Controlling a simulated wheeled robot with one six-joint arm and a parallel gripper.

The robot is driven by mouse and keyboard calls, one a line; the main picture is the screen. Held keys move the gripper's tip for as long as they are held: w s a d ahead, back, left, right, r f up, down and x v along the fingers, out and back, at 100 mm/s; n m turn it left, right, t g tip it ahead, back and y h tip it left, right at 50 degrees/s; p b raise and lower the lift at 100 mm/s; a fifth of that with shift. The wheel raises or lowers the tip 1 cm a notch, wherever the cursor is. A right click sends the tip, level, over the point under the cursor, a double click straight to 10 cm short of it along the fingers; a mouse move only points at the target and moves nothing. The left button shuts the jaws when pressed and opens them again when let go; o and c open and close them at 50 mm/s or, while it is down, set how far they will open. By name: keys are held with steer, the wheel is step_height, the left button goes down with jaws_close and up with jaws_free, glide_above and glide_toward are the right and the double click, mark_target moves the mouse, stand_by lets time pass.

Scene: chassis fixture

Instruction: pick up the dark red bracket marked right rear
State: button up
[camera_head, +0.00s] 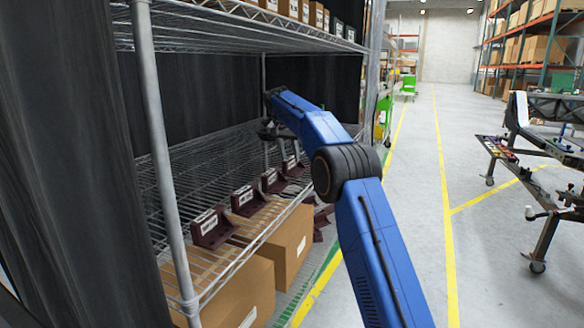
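Several dark red brackets with white labels stand in a row on the wire shelf (168,190). The nearest bracket (212,230) is at the front left, followed by a second (248,200), a third (273,181) and a fourth (293,167) further back. The label print is too small to read, so I cannot tell which is marked right rear. My gripper (276,134) is at the far end of the blue arm, above the shelf near the farthest bracket. It is small and dark, and its fingers cannot be made out clearly.
Cardboard boxes (286,245) stand under the shelf, with more dark red parts (322,222) beside them. A metal post (165,150) rises at the shelf's near corner. An upper shelf (215,32) hangs above. The aisle floor (415,180) is clear; a wheeled fixture (545,140) stands right.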

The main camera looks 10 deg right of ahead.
mark_target(290, 158)
steer(key=shift+x, duration=1.4)
steer(key=shift+f, duration=0.2)
jaws_close()
